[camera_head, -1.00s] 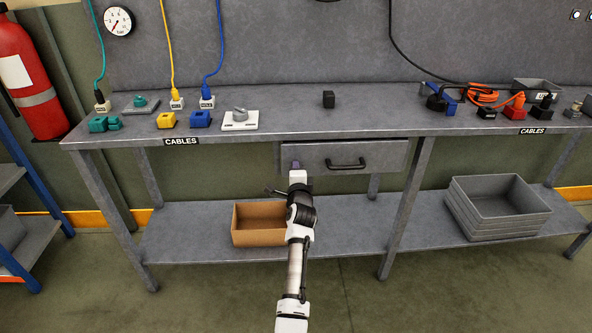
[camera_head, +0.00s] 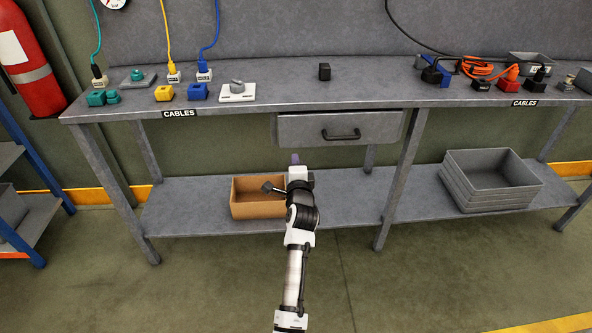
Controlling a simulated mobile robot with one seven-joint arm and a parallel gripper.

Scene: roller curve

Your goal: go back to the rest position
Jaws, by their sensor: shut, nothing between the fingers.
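My gripper (camera_head: 295,159) is at the end of my arm, in the lower middle of the view. It is shut and empty. It sits below the drawer (camera_head: 340,128) and in front of the bench's lower shelf (camera_head: 350,195), apart from the drawer handle (camera_head: 341,134). The drawer under the benchtop looks closed. My wrist hides part of the cardboard box (camera_head: 255,212) on the lower shelf.
The grey workbench (camera_head: 285,85) holds plugs, a white switch plate (camera_head: 237,92), a black block (camera_head: 324,71) and an orange cable (camera_head: 480,67). Grey bins (camera_head: 490,182) stand on the shelf at right. A blue-framed rack (camera_head: 20,215) is at left. The front floor is clear.

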